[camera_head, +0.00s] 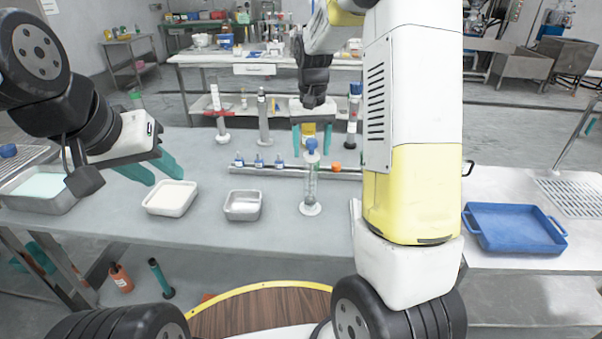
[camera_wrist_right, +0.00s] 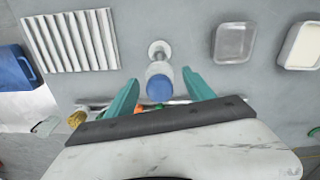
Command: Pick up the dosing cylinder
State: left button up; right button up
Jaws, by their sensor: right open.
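The dosing cylinder (camera_head: 311,184), clear with a blue top and a round pale foot, stands upright on the grey table in the head view. My right gripper (camera_head: 312,140) is open, with its teal fingers near the height of the blue top. In the right wrist view the cylinder's blue top (camera_wrist_right: 159,89) lies between the two spread fingers of the right gripper (camera_wrist_right: 160,88), with gaps visible on both sides. I cannot tell whether the fingers reach down around it. My left gripper (camera_head: 152,172) is open and empty over the table's left part.
A white tray (camera_head: 170,198) and a metal tray (camera_head: 243,205) stand left of the cylinder. A low rack (camera_head: 290,171) with small blue-topped bottles lies behind it. A ribbed pale panel (camera_wrist_right: 72,42) shows in the wrist view. A blue tray (camera_head: 512,229) stands at right.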

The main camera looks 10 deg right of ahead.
jog(key=shift+f, duration=0.9)
jog(key=shift+c, duration=0.4)
grip_shut()
